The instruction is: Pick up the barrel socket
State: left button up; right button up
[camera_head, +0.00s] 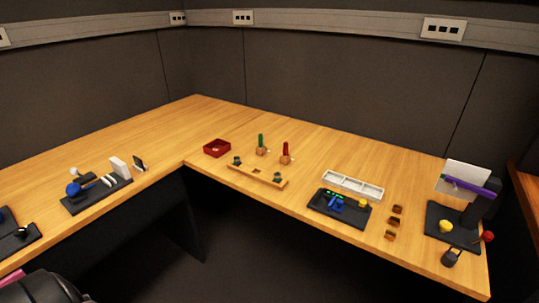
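I cannot tell for certain which item is the barrel socket; the parts are very small in this view. Candidates are small brown pieces on the right desk: an upper one (397,209), a middle one (394,221) and a lower one (390,235). On the left desk a dark panel (99,204) carries a blue ball (73,188) and white pieces.
A white compartment tray (352,185) stands behind the black tray. A wooden rail (267,179), a red box (217,148), and green-handled (261,139) and red-handled (285,149) tools stand mid-desk. A black stand (483,207) is far right. The back corner is clear.

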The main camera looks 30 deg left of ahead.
aim_at(237, 159)
jog(key=u, duration=0.1)
jog(key=i, duration=0.75)
jog(key=u, duration=0.65)
jog(key=i, duration=0.45)
jog(key=u, duration=0.45)
